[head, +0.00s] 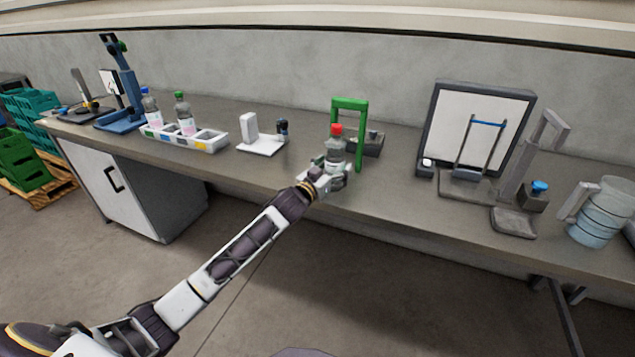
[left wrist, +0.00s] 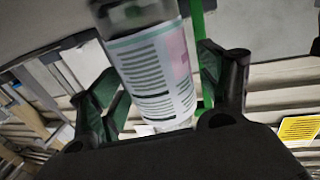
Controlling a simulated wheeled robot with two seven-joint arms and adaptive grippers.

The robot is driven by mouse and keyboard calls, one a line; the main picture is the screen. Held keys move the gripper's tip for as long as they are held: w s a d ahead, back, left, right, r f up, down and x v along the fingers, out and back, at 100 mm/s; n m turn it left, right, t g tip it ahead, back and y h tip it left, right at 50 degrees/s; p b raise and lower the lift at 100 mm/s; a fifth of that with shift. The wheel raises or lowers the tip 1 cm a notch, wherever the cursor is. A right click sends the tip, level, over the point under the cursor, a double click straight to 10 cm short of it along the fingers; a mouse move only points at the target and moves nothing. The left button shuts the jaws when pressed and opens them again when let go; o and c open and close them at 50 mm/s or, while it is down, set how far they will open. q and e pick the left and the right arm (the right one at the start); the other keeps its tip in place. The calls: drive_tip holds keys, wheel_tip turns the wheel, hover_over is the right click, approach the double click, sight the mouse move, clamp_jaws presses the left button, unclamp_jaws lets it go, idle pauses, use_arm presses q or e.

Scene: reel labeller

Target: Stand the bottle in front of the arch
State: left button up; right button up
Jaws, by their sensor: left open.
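The bottle (head: 336,150), clear with a red cap, stands upright on the bench just in front of the green arch (head: 350,103). My left gripper (head: 334,178) is low at the bottle, on the near side. In the left wrist view the bottle (left wrist: 155,75) shows its white and pink label between the two spread fingers, with gaps at the sides, so the gripper is open around it. A green post of the arch (left wrist: 199,45) shows behind the bottle there. The bottle's lower part is partly hidden by my gripper in the head view. My right gripper is out of view.
A grey block device (head: 369,147) stands behind the arch. To the left are a white stand (head: 262,145) and a white tray (head: 208,142) with two bottles. To the right are a framed white board (head: 450,115) and a clear jug (head: 600,215). The bench front edge is close.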

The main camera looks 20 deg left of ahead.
sight(330, 172)
use_arm(q)
drive_tip(key=shift+v, duration=1.95)
drive_tip(key=v, duration=0.7)
drive_tip(key=shift+s+p, duration=0.3)
drive_tip(key=shift+p, duration=0.05)
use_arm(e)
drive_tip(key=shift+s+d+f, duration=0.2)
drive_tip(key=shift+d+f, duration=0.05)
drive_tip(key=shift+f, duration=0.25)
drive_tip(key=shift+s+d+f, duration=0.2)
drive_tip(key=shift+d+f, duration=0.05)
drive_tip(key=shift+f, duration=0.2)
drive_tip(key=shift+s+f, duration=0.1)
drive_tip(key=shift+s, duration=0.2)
